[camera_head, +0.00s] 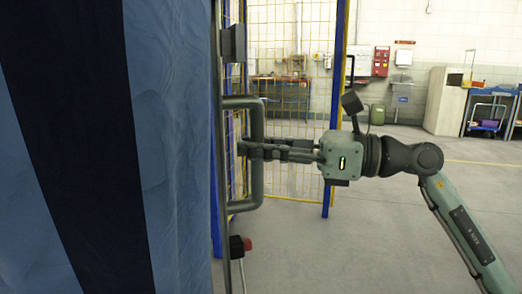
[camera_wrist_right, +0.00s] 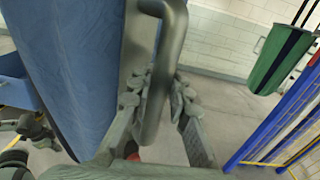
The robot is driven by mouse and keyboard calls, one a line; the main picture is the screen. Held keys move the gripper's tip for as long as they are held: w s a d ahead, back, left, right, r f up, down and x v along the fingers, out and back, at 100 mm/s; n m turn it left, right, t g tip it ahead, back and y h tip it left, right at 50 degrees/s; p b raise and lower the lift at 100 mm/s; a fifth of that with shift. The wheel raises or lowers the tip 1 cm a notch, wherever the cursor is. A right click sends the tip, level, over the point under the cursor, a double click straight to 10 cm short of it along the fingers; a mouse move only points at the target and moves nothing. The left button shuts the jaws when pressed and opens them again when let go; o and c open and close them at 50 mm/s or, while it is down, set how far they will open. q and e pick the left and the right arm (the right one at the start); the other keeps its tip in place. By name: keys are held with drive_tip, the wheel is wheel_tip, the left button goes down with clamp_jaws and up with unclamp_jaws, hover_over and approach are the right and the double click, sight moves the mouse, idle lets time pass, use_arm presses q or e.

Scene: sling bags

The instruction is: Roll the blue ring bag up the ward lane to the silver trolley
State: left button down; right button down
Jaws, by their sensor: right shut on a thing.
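The blue ring bag (camera_head: 170,130) fills the left of the head view, very close, with a wide dark navy stripe; its ring and lower end are out of frame. An upright grey metal frame with a bracket-shaped handle (camera_head: 257,190) stands along its right edge. My right gripper (camera_head: 243,149) reaches in from the right and is shut on this handle. In the right wrist view the fingers (camera_wrist_right: 157,95) close around the handle bar (camera_wrist_right: 172,40), beside the blue fabric (camera_wrist_right: 75,60). My left gripper does not show. I cannot make out a silver trolley for certain.
A yellow mesh panel with blue posts (camera_head: 334,120) stands just behind the handle. A wheeled cart with a blue base (camera_head: 484,125) and a pale cabinet (camera_head: 446,101) stand far right. Grey floor (camera_head: 385,225) is open at right.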

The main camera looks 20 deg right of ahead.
drive_tip(key=shift+w, duration=0.35)
drive_tip(key=c, duration=1.4)
unclamp_jaws()
drive_tip(key=shift+s, duration=0.1)
drive_tip(key=shift+d, duration=0.1)
drive_tip(key=v, duration=1.2)
